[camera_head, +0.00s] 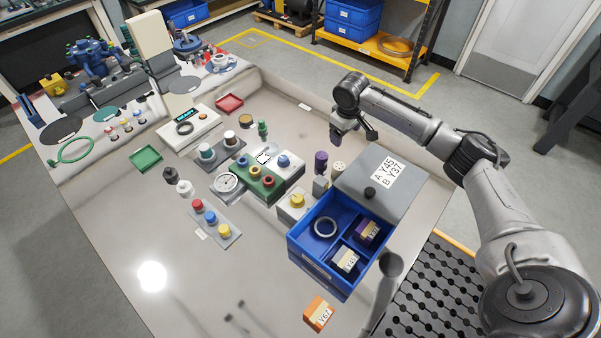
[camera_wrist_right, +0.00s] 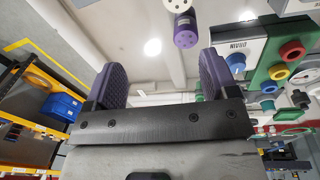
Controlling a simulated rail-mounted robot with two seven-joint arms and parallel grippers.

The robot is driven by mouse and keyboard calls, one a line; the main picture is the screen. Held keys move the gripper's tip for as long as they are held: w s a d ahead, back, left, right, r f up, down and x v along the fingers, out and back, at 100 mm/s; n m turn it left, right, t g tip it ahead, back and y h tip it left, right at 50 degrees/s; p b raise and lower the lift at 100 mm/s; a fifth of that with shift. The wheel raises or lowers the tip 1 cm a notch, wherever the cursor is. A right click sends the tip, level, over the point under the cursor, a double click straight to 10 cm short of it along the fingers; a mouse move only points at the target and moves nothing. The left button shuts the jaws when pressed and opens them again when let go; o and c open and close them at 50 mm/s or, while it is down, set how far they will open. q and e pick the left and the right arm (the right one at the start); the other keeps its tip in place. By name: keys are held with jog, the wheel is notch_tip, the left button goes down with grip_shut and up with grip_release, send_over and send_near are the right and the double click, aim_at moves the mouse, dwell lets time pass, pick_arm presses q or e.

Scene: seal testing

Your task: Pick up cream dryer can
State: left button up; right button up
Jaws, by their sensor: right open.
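The cream dryer can (camera_head: 339,167), a small round can with holes in its top, stands on the table beside the grey lid. A purple can (camera_head: 321,161) stands just left of it. In the wrist view the cream can (camera_wrist_right: 178,5) is cut by the top edge, with the purple can (camera_wrist_right: 186,32) below it. My right gripper (camera_head: 353,135) is open and empty, above and beyond the cans in the head view. Its two purple-padded fingers (camera_wrist_right: 162,65) are spread with nothing between them. My left gripper is out of view.
A grey box lid with a black knob (camera_head: 383,182) lies right of the cans. A blue divided box (camera_head: 308,258) holding a ring and small boxes stands in front. Green and grey blocks with coloured knobs (camera_head: 262,182) stand left. The front-left table is mostly clear.

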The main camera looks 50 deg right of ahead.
jog(key=a+y, duration=0.1)
jog(key=m+b, duration=0.1)
jog(key=b, duration=0.1)
send_over(339, 166)
notch_tip(339, 166, down, 9)
jog(key=shift+w+r, duration=0.1)
jog(key=shift+w, duration=0.05)
jog(key=shift+s+d+f+b, duration=0.1)
jog(key=shift+f+b, duration=0.55)
jog(key=shift+f, duration=0.55)
jog(key=shift+s+f+b, duration=0.1)
jog(key=shift+f+b, duration=0.55)
jog(key=shift+f, duration=0.8)
jog(key=shift+c, duration=0.3)
